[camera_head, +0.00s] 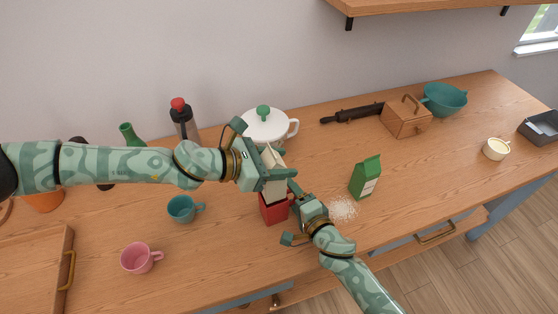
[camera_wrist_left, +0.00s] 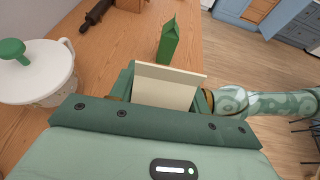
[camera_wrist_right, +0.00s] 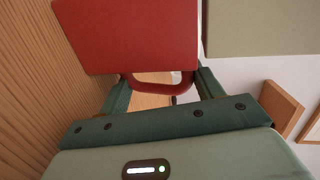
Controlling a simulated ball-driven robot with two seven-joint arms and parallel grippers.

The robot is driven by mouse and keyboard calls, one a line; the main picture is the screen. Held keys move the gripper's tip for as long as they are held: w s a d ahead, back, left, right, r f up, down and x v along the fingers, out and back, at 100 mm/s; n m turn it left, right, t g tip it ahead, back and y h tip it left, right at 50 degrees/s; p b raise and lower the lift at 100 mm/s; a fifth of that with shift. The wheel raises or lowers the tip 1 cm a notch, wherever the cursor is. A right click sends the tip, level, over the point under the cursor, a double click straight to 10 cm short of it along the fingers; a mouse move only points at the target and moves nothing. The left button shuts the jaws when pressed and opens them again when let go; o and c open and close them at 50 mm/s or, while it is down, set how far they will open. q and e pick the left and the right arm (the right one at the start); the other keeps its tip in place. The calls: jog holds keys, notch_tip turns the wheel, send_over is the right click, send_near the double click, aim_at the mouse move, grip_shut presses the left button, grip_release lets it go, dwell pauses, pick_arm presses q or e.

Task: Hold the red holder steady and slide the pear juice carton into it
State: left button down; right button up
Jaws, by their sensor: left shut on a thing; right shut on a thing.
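The pear juice carton (camera_head: 274,188), cream-coloured, is upright in my left gripper (camera_head: 268,172); its top shows between the fingers in the left wrist view (camera_wrist_left: 168,88). The red holder (camera_head: 273,210) stands on the table below it. My right gripper (camera_head: 298,206) is shut on the holder's handle, seen as a red loop (camera_wrist_right: 162,86) in the right wrist view. There, the carton (camera_wrist_right: 265,25) sits just above the holder's top edge (camera_wrist_right: 130,35), with a thin gap between them. The holder's inside is hidden.
A green carton (camera_head: 366,178) stands right of my right gripper, beside spilled white grains (camera_head: 343,208). A white lidded pot (camera_head: 266,128) stands close behind my left gripper. A teal cup (camera_head: 182,209) and pink cup (camera_head: 138,258) are at left.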

aim_at(279, 184)
pick_arm(q)
jog(key=shift+f, duration=0.15)
dwell(2.9)
jog(key=shift+f, duration=3.7)
dwell(1.2)
